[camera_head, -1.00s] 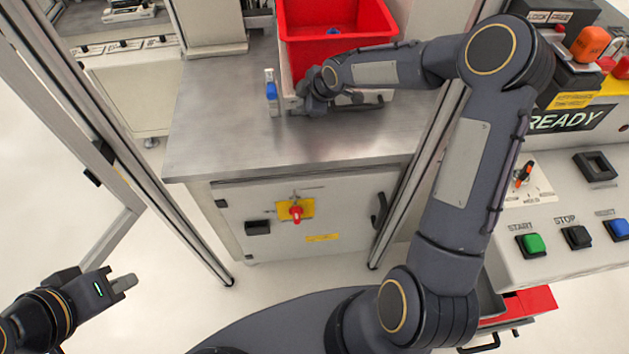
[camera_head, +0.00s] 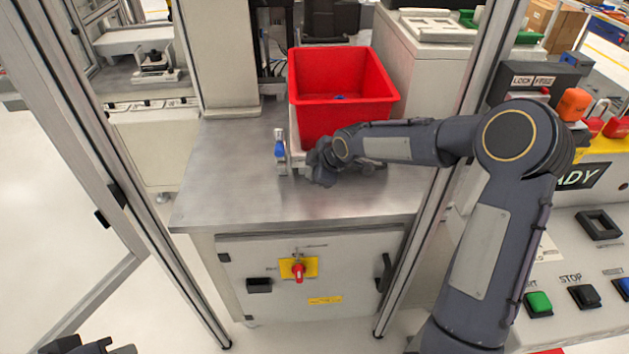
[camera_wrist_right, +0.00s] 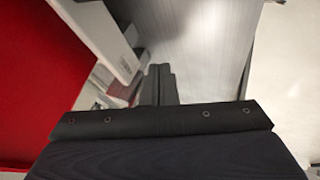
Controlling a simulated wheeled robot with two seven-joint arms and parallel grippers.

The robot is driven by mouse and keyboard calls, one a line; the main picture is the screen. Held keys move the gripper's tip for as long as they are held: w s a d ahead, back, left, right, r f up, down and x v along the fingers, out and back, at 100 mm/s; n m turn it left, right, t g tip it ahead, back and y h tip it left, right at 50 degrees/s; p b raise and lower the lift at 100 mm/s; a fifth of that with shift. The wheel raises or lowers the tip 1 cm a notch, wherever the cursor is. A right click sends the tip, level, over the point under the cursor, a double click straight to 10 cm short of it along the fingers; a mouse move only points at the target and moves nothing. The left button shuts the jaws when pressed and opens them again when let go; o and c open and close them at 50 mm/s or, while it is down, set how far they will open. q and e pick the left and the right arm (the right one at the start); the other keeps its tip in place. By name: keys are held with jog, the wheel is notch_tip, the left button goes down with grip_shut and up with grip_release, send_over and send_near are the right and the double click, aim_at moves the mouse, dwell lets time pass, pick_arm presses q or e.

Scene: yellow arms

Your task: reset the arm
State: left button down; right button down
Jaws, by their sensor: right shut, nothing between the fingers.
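My right arm (camera_head: 490,240) comes in from the right and bends over the metal table. Its right gripper (camera_head: 300,166) is low over the table in front of the red bin, pointing left, near a small blue-topped part. In the right wrist view the fingers (camera_wrist_right: 158,84) are together with nothing between them. My left gripper (camera_head: 105,348) shows only as a dark piece at the bottom left edge; most of it is cut off, so its jaws cannot be read.
The red bin (camera_head: 340,75) stands on the metal table (camera_head: 235,185) with a small blue item inside. The blue-topped part (camera_head: 280,150) stands left of the gripper. Metal posts (camera_head: 440,180) flank the table. A button panel (camera_head: 570,270) is at the right. The table's left front is clear.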

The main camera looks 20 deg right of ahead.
jog(key=s+d+r+m+h, duration=0.1)
jog(key=s+d+r+m, duration=0.25)
jog(key=s+r, duration=0.85)
pick_arm(q)
jog(key=shift+w+f+b, duration=0.3)
jog(key=shift+w+f, duration=0.05)
jog(key=shift+w, duration=0.1)
pick_arm(e)
jog(key=s+a+f+m, duration=0.1)
jog(key=s+f+m, duration=0.1)
jog(key=s+m, duration=0.4)
jog(key=s+a+f+m+g+y, duration=0.1)
jog(key=s+m, duration=0.5)
jog(key=s, duration=1.1)
jog(key=shift+s+a+f+y, duration=0.2)
jog(key=shift+s+f+y, duration=0.1)
jog(key=shift+f, duration=0.5)
jog(key=shift+w, duration=0.1)
